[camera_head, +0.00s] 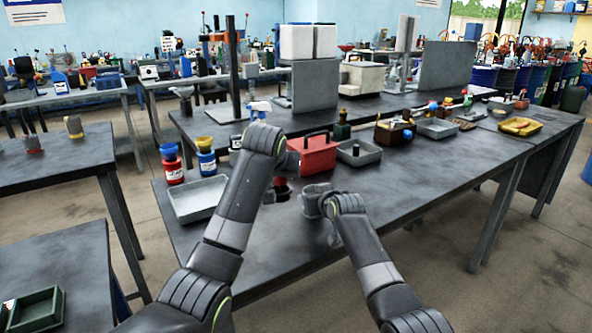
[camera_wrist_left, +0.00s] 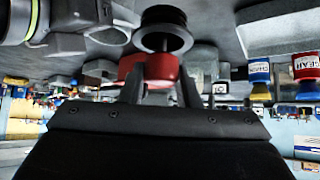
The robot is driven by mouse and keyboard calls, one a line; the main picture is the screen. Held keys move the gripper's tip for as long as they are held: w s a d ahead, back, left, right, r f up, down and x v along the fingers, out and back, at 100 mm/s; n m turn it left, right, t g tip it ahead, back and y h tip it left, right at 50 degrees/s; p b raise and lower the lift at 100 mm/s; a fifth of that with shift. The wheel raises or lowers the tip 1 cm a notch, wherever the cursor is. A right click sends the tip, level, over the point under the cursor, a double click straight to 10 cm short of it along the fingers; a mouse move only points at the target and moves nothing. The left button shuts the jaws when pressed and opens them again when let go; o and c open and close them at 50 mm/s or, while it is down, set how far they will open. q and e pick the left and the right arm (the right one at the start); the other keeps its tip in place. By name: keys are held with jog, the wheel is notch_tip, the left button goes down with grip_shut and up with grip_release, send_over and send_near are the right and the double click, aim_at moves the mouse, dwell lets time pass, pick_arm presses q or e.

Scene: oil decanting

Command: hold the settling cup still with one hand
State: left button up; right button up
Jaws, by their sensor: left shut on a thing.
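A grey cup (camera_head: 312,200), which looks like the settling cup, stands on the near table, right of my left gripper. My right gripper (camera_head: 330,205) is close against its right side; whether its fingers close on the cup cannot be told. My left gripper (camera_head: 280,190) points down left of the cup and is shut on a small red and black thing. In the left wrist view that thing's red part (camera_wrist_left: 150,70) sits between the fingers, with a round black part (camera_wrist_left: 163,28) beyond. My left wrist hides part of it in the head view.
An empty grey tray (camera_head: 196,200) and two bottles (camera_head: 172,166) stand at the left. The tabletop right of my right arm (camera_head: 440,180) is clear.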

pick_arm(q)
jog(key=s+a+r, duration=0.2)
jog(key=s+a, duration=0.2)
jog(key=a, duration=0.2)
jog(key=shift+s, duration=0.25)
dwell(0.3)
pick_arm(e)
jog(key=o, duration=1.2)
jog(key=shift+o, duration=0.2)
jog(key=shift+s, duration=0.15)
